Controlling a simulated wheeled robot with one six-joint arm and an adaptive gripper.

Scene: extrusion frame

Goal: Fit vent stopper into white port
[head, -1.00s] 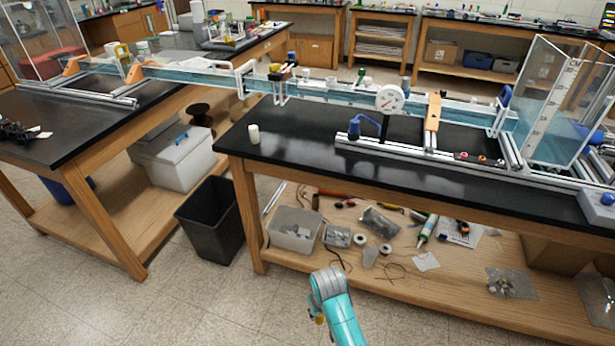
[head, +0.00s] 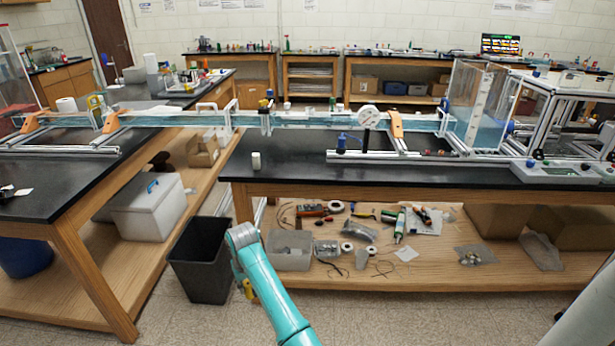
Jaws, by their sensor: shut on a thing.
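My teal arm (head: 272,293) rises from the bottom of the head view, bent at a grey joint (head: 241,236) in front of the near bench's lower shelf. My gripper's fingers do not show. A small yellow piece (head: 248,289) shows beside the arm below the joint; I cannot tell what it is. I cannot make out the vent stopper. A clear water channel (head: 300,120) with several white fittings runs across the two benches, but I cannot tell which fitting is the white port.
The black-topped bench (head: 295,172) stands ahead, its front left top mostly clear. A black bin (head: 203,262) stands on the floor left of my arm. A tub (head: 289,256) and tools lie on the lower shelf. A clear tank (head: 478,105) stands at the right.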

